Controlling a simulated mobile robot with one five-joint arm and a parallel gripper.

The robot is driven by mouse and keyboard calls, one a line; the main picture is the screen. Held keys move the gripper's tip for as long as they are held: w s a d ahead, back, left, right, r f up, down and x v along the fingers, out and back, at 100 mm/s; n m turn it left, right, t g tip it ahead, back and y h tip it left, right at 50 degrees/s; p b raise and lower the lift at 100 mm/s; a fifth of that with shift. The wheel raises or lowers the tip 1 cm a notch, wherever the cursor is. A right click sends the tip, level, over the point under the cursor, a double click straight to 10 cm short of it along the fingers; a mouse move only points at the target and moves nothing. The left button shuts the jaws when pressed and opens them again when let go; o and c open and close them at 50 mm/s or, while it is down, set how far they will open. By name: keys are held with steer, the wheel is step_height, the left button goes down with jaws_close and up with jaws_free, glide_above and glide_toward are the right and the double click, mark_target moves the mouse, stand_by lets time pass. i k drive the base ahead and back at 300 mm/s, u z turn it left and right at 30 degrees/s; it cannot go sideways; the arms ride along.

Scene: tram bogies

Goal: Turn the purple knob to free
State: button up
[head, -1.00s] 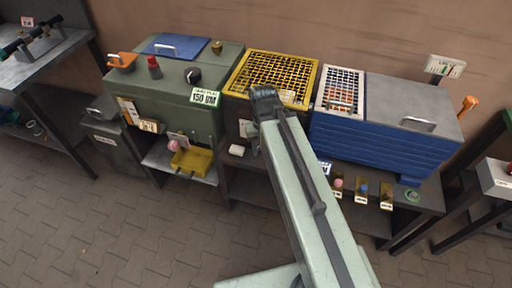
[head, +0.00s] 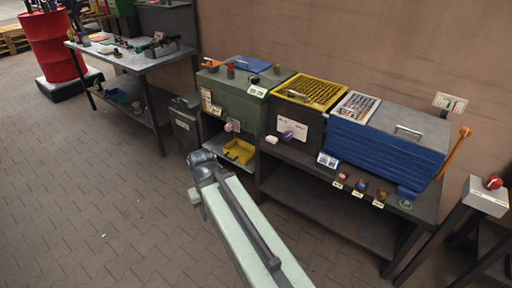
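The purple knob (head: 286,135) sits on the front of a dark brown box (head: 312,129) with a yellow grid top, beside a white label plate (head: 296,127). The plate's markings are too small to read, so I cannot tell the knob's setting. My gripper (head: 199,172) is at the far end of my pale green arm, over the floor in the picture, left of and below the knob. It appears apart from the knob and the bench. Its fingers are too small and turned away to tell whether they are open.
Paved floor (head: 90,200) is open at left.

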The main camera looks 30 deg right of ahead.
mark_target(287, 135)
steer(key=u, duration=0.1)
steer(key=i, duration=1.3)
steer(key=z, duration=0.3)
steer(key=k, duration=0.8)
steer(key=z, duration=0.15)
steer(key=i, duration=0.85)
steer(key=u, duration=0.05)
